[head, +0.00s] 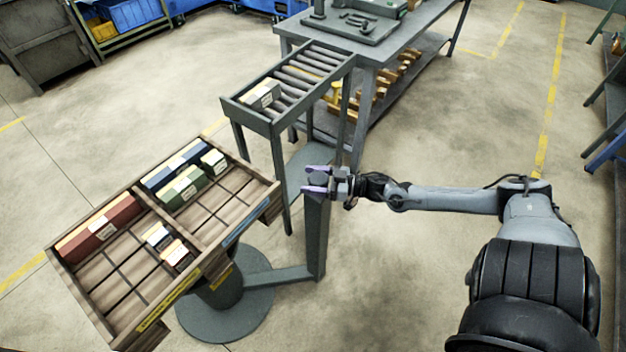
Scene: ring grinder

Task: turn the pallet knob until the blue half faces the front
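The wooden pallet (62,262) sits on a round grey pedestal (235,312) at the left, turned at an angle. Along its near right edge, a yellow label (168,302) marks the lower left half and a blue label (238,232) the upper right half. The dark knob (318,181) tops a grey post joined to the pedestal by a low arm. My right gripper (316,180) is at the knob, its purple fingers apart, one on either side of it. I cannot tell whether they press on it. My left gripper is not in view.
The pallet holds a red box (98,228), a blue box (175,165), a green box (183,187) and small pale boxes. A roller conveyor (310,62) with a box and a workbench (405,45) stand behind the post. The floor at the right is open.

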